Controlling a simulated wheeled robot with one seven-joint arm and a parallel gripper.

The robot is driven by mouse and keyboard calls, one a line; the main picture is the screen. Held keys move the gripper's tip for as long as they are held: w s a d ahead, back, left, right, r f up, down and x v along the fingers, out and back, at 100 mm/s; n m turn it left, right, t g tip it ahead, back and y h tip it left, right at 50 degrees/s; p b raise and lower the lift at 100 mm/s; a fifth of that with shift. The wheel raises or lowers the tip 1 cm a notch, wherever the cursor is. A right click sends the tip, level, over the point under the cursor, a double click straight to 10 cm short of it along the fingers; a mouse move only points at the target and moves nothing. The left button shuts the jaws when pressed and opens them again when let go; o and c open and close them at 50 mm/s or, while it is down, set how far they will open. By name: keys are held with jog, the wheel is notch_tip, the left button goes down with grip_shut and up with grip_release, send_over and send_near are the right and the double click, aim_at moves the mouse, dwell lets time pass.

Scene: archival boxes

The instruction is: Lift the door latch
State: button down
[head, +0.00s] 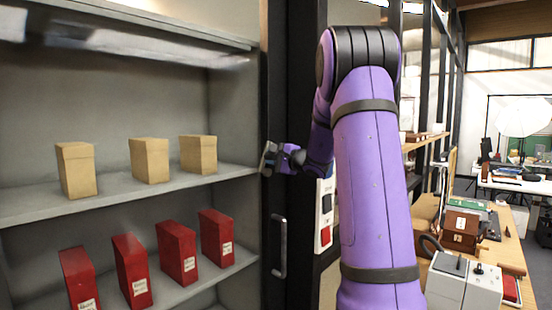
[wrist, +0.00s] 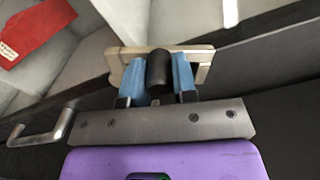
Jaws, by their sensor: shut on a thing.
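The latch (wrist: 204,70) is a pale metal plate with a short black knob (wrist: 158,70), on the edge of the dark door frame. My gripper (wrist: 158,82) has its two blue fingers on either side of the knob, shut on it. In the head view my gripper (head: 279,157) reaches left from behind my purple arm to the latch (head: 267,158), near the height of the upper shelf. The fingers are small there and the knob is hard to make out.
A metal bar handle (head: 279,246) sits below the latch, and also shows in the wrist view (wrist: 42,133). Shelves on the left hold tan boxes (head: 150,160) above red boxes (head: 176,252). A switch panel (head: 325,215) is right of the frame. A cluttered bench (head: 510,255) stands at right.

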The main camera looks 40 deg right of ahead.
jog(key=shift+s+a+f+n, duration=0.15)
jog(key=shift+a+n, duration=0.15)
jog(key=shift+n, duration=0.35)
jog(key=shift+w+a+f+n, duration=0.1)
jog(key=shift+a+n, duration=0.25)
jog(key=shift+n, duration=0.25)
jog(key=shift+s+a+f+n, duration=0.15)
jog(key=shift+a+n, duration=0.15)
jog(key=shift+n, duration=0.35)
jog(key=shift+w, duration=0.1)
jog(key=c, duration=0.9)
grip_release()
jog(key=s, duration=1)
jog(key=shift+s+d, duration=0.4)
jog(key=shift+a, duration=0.1)
